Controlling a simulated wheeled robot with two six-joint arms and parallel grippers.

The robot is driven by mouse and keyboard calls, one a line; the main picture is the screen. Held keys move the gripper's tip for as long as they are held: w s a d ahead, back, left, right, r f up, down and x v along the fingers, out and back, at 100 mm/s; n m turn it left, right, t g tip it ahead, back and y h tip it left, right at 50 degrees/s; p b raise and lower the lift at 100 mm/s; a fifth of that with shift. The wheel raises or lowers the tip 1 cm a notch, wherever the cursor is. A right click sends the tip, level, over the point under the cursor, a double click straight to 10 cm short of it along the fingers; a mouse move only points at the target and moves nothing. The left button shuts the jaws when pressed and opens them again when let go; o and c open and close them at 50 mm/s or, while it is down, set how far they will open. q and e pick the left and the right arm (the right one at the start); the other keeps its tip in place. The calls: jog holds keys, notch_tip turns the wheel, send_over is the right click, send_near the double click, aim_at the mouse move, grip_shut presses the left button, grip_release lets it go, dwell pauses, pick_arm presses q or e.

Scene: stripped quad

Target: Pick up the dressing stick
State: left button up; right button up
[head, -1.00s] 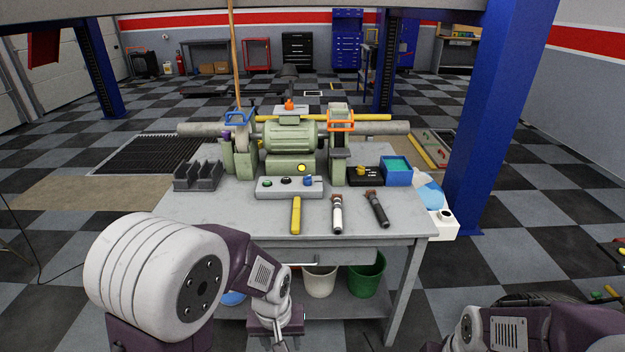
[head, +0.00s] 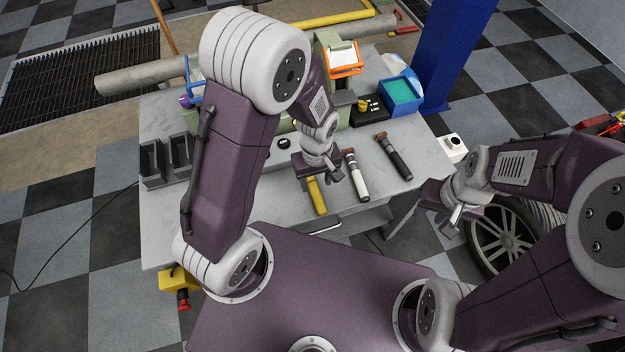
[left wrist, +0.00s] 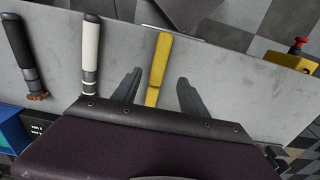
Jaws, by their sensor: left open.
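The yellow bar, which looks like the dressing stick (head: 317,196), lies on the bench top near its front edge. It also shows in the left wrist view (left wrist: 160,62). My left gripper (head: 319,181) is over the bench at the bar's far end, which it partly hides in the head view. In the left wrist view the left gripper (left wrist: 158,90) is open, with one finger on each side of the bar and gaps showing. I cannot tell how high the fingers are above it. My right gripper (head: 453,207) is off the bench's right side; its jaws are too small to read.
A white-handled tool (head: 355,176) and a black-handled tool (head: 394,157) lie right of the bar on the bench (head: 420,172). A blue container (head: 402,94) stands at the back right, a dark slotted rack (head: 165,160) at the left. My left arm hides much of the grinder.

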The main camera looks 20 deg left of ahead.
aim_at(317, 193)
pick_arm(q)
jog(key=shift+s+d+f, duration=0.1)
jog(key=shift+f, duration=0.65)
jog(key=shift+w+a+f, duration=0.2)
jog(key=shift+w+f, duration=0.05)
jog(key=shift+f, duration=0.15)
notch_tip(317, 193, down, 4)
jog(key=shift+s+d+f, duration=0.1)
jog(key=shift+s+d, duration=0.05)
jog(key=shift+d+f, duration=0.1)
jog(key=shift+f, duration=0.35)
grip_shut()
